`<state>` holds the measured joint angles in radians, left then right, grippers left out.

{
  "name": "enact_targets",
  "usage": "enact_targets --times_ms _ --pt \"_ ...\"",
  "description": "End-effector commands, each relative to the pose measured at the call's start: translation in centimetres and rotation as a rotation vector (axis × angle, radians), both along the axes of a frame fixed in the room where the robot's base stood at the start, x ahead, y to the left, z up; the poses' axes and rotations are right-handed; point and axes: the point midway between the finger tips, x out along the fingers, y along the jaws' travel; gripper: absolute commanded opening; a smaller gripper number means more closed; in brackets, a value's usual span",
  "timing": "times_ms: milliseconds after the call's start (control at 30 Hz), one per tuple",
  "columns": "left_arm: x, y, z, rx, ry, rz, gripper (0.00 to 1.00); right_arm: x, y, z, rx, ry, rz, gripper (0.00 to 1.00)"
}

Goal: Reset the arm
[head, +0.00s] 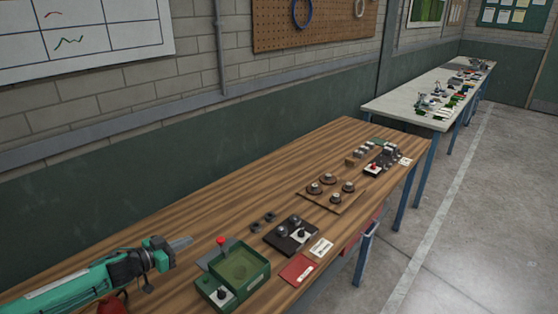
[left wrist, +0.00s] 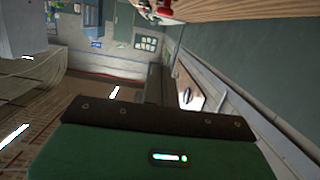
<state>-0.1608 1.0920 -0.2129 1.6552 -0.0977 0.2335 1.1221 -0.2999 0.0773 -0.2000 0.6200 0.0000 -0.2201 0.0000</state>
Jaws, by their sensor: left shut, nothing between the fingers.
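My left arm comes in from the lower left in the head view, green with a dark wrist. My left gripper (head: 181,243) points right, its grey fingers together and empty. It is over the near left part of the wooden bench (head: 150,240), left of the green tray device, and touches nothing that I can see. In the left wrist view a green housing with a dark edge fills the lower part, and the fingers do not show clearly. My right gripper is not in view.
The green tray device (head: 262,283) has a red-knobbed lever (head: 221,241). A pale table (head: 400,105) stands farther back. The bench's wall side is clear.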

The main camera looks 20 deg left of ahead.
Motion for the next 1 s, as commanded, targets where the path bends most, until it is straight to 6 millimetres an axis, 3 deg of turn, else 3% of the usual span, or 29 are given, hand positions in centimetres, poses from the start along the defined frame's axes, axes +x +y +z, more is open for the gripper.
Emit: enact_targets --times_ms 167,333,467,733,1000 --pt "-0.3 -1.0 -1.0 0.002 0.007 0.021 0.0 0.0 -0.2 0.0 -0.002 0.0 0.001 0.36" --pt "-2.2 -5.3 -4.4 0.035 0.058 0.123 0.0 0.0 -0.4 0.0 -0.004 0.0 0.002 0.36" --pt "-4.8 -9.3 -7.1 0.086 0.141 0.219 0.0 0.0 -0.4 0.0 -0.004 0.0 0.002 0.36" --pt "-12.6 -16.5 -10.2 0.205 0.412 0.338 0.0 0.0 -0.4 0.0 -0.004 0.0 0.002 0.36" --pt "-21.2 -21.6 -10.2 0.298 0.715 0.323 0.0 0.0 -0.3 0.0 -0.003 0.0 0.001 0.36"
